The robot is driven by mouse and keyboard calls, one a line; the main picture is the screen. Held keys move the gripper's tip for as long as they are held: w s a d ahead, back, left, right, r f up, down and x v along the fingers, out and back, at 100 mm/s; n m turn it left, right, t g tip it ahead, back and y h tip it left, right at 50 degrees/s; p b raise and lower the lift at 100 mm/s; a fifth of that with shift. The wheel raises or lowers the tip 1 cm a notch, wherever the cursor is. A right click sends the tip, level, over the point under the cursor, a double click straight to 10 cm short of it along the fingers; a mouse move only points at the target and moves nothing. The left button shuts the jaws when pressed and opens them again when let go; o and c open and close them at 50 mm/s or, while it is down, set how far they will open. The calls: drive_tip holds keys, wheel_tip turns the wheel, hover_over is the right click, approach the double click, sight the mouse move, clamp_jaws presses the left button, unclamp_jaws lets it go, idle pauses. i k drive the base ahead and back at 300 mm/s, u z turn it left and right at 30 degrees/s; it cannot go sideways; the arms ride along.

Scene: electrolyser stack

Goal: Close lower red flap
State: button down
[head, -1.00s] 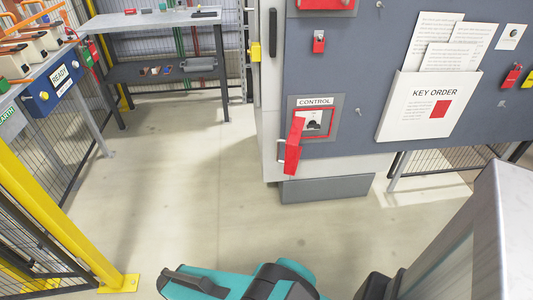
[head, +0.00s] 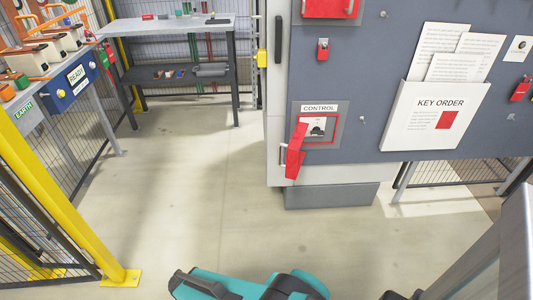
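The lower red flap (head: 295,152) is on the CONTROL panel (head: 336,110), low on the left part of the grey cabinet front. It stands swung open on the panel's left side, seen nearly edge-on, with a light handle on it. The opening beside it shows a dark round knob (head: 317,130) inside a red frame. Teal and dark parts of my arm show at the bottom of the picture, well apart from the flap. My gripper is not clearly visible in this view.
A white KEY ORDER holder (head: 434,115) with papers sits right of the panel. Another red flap (head: 330,8) is above. A yellow post (head: 60,205) and mesh fence stand left. A workbench (head: 168,24) is at the back. The floor (head: 200,180) before the cabinet is clear.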

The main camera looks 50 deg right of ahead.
sight(295, 158)
drive_tip(key=z, duration=0.1)
drive_tip(key=i, duration=0.95)
drive_tip(key=u, duration=0.15)
drive_tip(key=k, duration=0.95)
drive_tip(key=z, duration=0.15)
drive_tip(key=i, duration=0.7)
